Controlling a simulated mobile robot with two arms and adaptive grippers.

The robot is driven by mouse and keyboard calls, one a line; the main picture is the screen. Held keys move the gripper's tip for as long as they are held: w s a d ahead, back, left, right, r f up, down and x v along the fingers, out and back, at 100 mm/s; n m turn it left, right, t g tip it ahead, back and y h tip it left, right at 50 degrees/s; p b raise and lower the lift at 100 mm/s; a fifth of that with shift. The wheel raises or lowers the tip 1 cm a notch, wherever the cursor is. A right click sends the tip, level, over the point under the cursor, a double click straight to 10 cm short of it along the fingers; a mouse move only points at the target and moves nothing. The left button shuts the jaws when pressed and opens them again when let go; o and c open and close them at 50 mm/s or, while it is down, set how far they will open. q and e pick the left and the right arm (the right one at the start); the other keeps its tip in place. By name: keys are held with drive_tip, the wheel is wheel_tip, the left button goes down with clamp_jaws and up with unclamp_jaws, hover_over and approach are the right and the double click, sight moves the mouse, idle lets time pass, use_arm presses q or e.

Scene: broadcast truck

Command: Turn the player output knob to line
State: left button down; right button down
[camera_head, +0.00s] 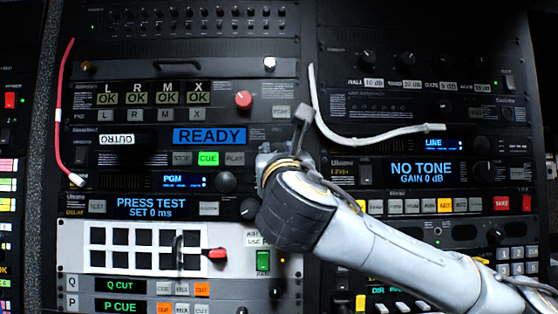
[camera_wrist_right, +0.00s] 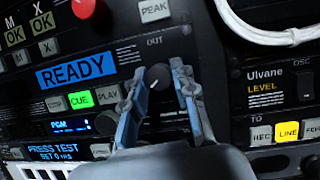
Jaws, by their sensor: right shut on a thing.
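The player unit carries a blue READY display (camera_head: 209,136), with STOP, lit CUE and PLAY buttons (camera_head: 208,158) below it. Its dark round output knob (camera_wrist_right: 159,77) sits under the label OUT in the right wrist view. A small pale pointer mark shows on the knob; the position labels around it are too small to read. My right gripper (camera_wrist_right: 158,74) is shut on this knob, one finger on each side. In the head view my right gripper (camera_head: 288,143) covers the knob. My left gripper is in neither view.
A red knob (camera_head: 243,100) and a PEAK button (camera_wrist_right: 154,10) are above the player. A white cable (camera_head: 370,136) loops at the right, and a red cable (camera_head: 59,115) hangs at the left. A NO TONE display (camera_head: 420,172) is right of my arm.

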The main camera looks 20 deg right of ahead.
drive_tip(key=m+g+h+b, duration=0.2)
drive_tip(key=m, duration=0.4)
drive_tip(key=m+g+h+b, duration=0.1)
drive_tip(key=m+h+b, duration=0.1)
drive_tip(key=m, duration=0.4)
drive_tip(key=m+g+h+b, duration=0.2)
drive_tip(key=m+b, duration=0.1)
drive_tip(key=m, duration=0.3)
drive_tip(key=shift+w+a+r+m+g+h, duration=0.1)
drive_tip(key=shift+a+m+g+h, duration=0.2)
drive_tip(key=shift+h, duration=0.1)
drive_tip(key=m+g, duration=0.1)
drive_tip(key=m, duration=0.2)
drive_tip(key=shift+r, duration=0.1)
drive_tip(key=m+g+p, duration=0.1)
drive_tip(key=m, duration=0.1)
drive_tip(key=shift+m, duration=0.3)
drive_tip(key=m+y+p, duration=0.1)
drive_tip(key=m, duration=0.1)
drive_tip(key=m+g+y+p, duration=0.1)
drive_tip(key=m, duration=0.2)
drive_tip(key=shift+g+y, duration=0.3)
drive_tip(key=m+y+p, duration=0.1)
drive_tip(key=m, duration=0.2)
drive_tip(key=shift+m+y+p, duration=0.3)
drive_tip(key=shift+m+y, duration=0.1)
drive_tip(key=shift+d+m+y, duration=0.1)
drive_tip(key=shift+m+y, duration=1)
drive_tip(key=shift+m, duration=0.4)
